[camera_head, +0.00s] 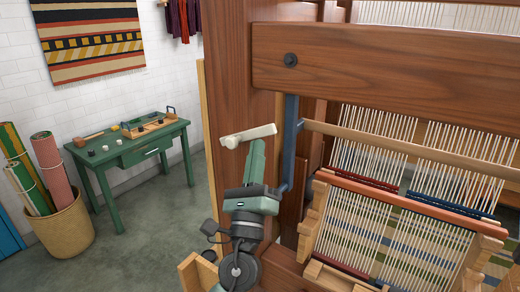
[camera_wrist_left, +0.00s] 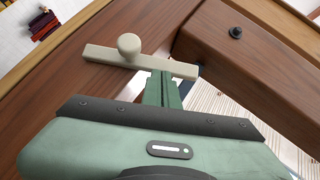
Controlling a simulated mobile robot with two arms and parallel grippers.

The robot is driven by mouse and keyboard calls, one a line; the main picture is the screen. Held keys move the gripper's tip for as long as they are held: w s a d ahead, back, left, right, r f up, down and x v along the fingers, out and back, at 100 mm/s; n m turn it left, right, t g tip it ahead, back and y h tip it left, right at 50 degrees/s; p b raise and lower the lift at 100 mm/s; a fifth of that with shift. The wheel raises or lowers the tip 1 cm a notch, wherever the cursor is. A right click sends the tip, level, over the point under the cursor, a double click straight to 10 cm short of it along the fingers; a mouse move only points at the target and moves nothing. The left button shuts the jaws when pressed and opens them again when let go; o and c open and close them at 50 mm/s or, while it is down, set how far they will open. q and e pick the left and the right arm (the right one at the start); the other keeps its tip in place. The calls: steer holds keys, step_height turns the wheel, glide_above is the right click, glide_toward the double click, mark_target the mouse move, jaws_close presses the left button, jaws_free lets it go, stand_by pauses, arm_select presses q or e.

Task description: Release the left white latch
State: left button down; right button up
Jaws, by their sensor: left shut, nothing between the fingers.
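The left white latch (camera_head: 250,135) is an off-white bar with a round knob, on the brown wooden post of the loom. It lies nearly level in the head view, its right end slightly higher. In the left wrist view the latch (camera_wrist_left: 108,56) crosses above my fingers, with its knob (camera_wrist_left: 129,45) standing out. My left gripper (camera_head: 257,147) is shut and empty, its fingertips right at the bar's right part, below it. The fingers also show in the left wrist view (camera_wrist_left: 163,82). I cannot tell whether they touch the bar. My right gripper is out of view.
The loom's wide upper beam (camera_head: 390,70) and a blue-grey bar (camera_head: 290,145) are close to the right of my gripper. A reed frame (camera_head: 400,195) with white warp threads stands further right. A green table (camera_head: 130,150) and a basket (camera_head: 65,228) stand well to the left.

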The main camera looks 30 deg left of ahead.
mark_target(255, 131)
arm_select(q)
steer(key=r+n+g+y+p, duration=0.1)
steer(key=r+n+g+y, duration=0.1)
steer(key=n, duration=0.1)
steer(key=shift+a+p, duration=0.3)
steer(key=shift+p, duration=0.1)
steer(key=shift+r+n+p, duration=0.3)
steer(key=shift+n+p, duration=0.05)
steer(key=shift+n, duration=0.05)
steer(key=shift+r, duration=0.2)
steer(key=shift+w+a+r+p, duration=0.1)
steer(key=shift+a+r+p, duration=0.35)
steer(key=shift+r+p, duration=0.15)
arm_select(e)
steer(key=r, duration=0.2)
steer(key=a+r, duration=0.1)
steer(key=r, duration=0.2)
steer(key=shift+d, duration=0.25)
